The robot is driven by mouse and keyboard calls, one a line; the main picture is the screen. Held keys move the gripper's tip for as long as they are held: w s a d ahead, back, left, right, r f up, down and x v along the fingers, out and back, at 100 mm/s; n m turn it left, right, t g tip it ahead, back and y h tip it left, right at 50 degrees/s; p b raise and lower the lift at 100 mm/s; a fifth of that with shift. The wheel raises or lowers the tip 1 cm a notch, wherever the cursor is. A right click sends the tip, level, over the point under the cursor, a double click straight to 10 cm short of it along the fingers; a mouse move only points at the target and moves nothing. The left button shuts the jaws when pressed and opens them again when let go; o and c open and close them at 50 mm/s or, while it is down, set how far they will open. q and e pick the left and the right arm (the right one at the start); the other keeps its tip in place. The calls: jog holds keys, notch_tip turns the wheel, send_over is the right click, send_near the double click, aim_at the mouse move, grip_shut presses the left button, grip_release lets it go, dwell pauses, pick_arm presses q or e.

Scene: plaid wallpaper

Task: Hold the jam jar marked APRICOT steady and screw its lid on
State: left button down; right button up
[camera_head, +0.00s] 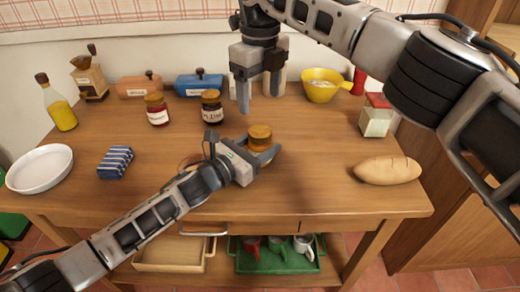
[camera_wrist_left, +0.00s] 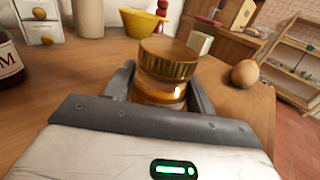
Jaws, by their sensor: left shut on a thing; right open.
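An amber jam jar (camera_wrist_left: 160,93) stands upright between the fingers of my left gripper (camera_head: 259,150), which is shut on it over the table. A gold lid (camera_wrist_left: 168,60) sits on top of the jar; it also shows in the head view (camera_head: 260,131). I cannot tell how tightly the lid sits. No label is readable on this jar. My right gripper (camera_head: 259,101) is open and empty, fingers pointing down, above and behind the jar, apart from the lid.
A red jar (camera_head: 158,116) and a dark jar (camera_head: 211,114) stand behind to the left. A bread loaf (camera_head: 388,170) lies at right, a yellow bowl (camera_head: 319,92) behind. A striped cloth (camera_head: 115,162) and white plate (camera_head: 40,168) lie left.

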jog(key=shift+r, duration=1.8)
pick_arm(q)
jog(key=shift+c, duration=2.2)
grip_release()
jog(key=shift+a, duration=0.1)
jog(key=b+v, duration=0.1)
jog(key=v, duration=1.3)
jog(key=shift+s+f, duration=0.1)
jog(key=shift+s, duration=0.15)
jog(key=shift+s+a, duration=0.5)
jog(key=shift+a, duration=0.05)
pick_arm(e)
jog(key=shift+f, duration=0.5)
